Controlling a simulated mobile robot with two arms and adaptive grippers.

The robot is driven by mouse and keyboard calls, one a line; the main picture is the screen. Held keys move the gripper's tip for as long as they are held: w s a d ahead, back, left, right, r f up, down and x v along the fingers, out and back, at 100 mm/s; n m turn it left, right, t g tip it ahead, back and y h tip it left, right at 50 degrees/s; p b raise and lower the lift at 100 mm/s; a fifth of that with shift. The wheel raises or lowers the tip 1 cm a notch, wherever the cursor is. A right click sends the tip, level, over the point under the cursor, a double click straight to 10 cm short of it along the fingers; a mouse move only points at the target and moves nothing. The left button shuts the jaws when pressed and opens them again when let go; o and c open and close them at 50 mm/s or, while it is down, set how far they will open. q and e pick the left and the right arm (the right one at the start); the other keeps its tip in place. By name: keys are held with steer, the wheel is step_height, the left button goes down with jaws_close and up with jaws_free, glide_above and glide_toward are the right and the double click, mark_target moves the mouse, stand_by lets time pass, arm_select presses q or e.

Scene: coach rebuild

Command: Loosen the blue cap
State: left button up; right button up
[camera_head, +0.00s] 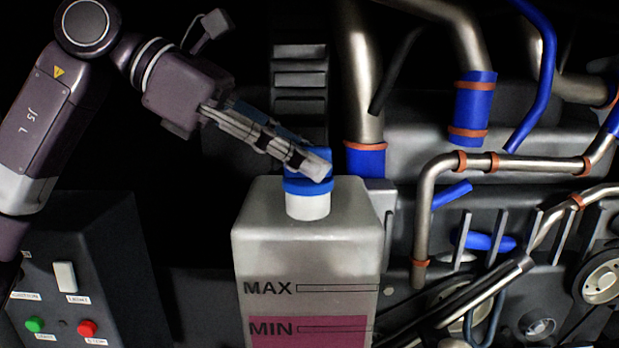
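The blue cap (308,186) sits on the white neck (307,206) of a translucent tank (300,240) in the middle of the camera_head view. The tank has MAX and MIN marks, with pink fluid at the MIN level. My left gripper (314,166) comes in from the upper left, its fingers slanting down to the cap. The near fingertip overlaps the cap's front and top. The far finger is mostly hidden behind the near one, so I cannot tell whether they grip the cap. My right gripper is not in view.
Metal pipes with blue hoses and orange clamps (475,105) stand close to the right of the tank. A dark control box (90,270) with a white switch and green and red buttons is at the lower left. Dark space lies between box and tank.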

arm_select(q)
steer(key=shift+f, duration=0.15)
steer(key=shift+c, duration=1.1)
jaws_close()
steer(key=shift+f+n+t+b, duration=0.2)
steer(key=shift+n+t+b, duration=0.1)
steer(key=shift+b, duration=0.2)
steer(key=shift+n+t+b, duration=0.7)
steer(key=shift+b, duration=0.15)
steer(key=shift+n+t+y+b, duration=0.5)
steer(key=shift+n+t+b, duration=0.9)
steer(key=shift+n+b, duration=0.1)
steer(key=shift+d+n+t+y, duration=0.1)
steer(key=shift+n+t+y, duration=0.2)
steer(key=shift+n+t, duration=0.2)
steer(key=shift+r, duration=0.1)
